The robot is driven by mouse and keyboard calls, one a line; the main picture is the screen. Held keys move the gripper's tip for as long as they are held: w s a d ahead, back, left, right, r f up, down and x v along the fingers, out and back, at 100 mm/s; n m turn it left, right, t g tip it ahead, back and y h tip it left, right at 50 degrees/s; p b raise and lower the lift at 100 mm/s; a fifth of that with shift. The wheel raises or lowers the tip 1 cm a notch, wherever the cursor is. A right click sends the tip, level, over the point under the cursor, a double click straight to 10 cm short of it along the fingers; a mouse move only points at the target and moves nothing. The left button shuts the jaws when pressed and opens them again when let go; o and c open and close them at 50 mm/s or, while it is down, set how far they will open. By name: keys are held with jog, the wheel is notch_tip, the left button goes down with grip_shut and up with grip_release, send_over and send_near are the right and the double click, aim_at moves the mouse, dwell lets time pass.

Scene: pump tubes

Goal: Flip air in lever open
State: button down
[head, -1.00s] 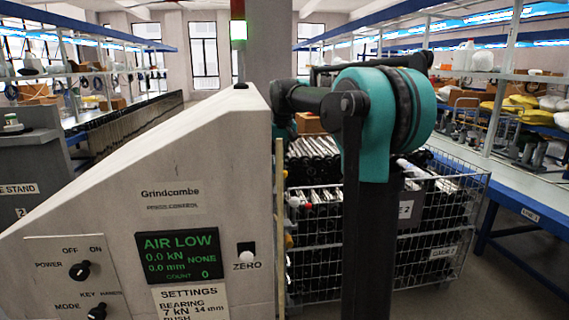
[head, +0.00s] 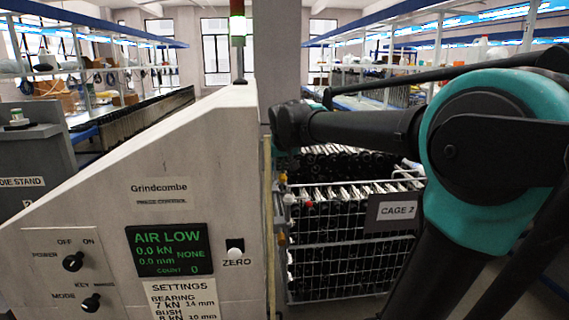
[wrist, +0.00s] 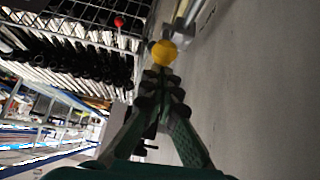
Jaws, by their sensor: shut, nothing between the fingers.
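The grey Grindcombe press (head: 150,140) fills the left of the head view, and its screen (head: 168,249) reads AIR LOW. In the wrist view my gripper (wrist: 163,78) is shut and empty. A yellow knob (wrist: 164,52) is just beyond its fingertips, next to the grey press side; I cannot tell whether they touch. A metal fitting (wrist: 180,32) shows behind the knob. No label shows that this is the air in lever.
A wire cage marked CAGE 2 (head: 397,210) with dark tubes stands close to the right of the press. A red ball (wrist: 119,22) shows by the cage wires in the wrist view. Shelves (head: 420,80) stand behind.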

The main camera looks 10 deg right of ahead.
aim_at(282, 178)
jog(key=s+t, duration=0.1)
jog(key=s+f+t, duration=0.2)
jog(key=shift+s, duration=0.3)
jog(key=shift+s+f, duration=1.4)
jog(key=shift+f, duration=0.1)
jog(key=shift+s, duration=0.1)
jog(key=v, duration=1.1)
jog(key=shift+s+r, duration=0.1)
jog(key=shift+s, duration=0.35)
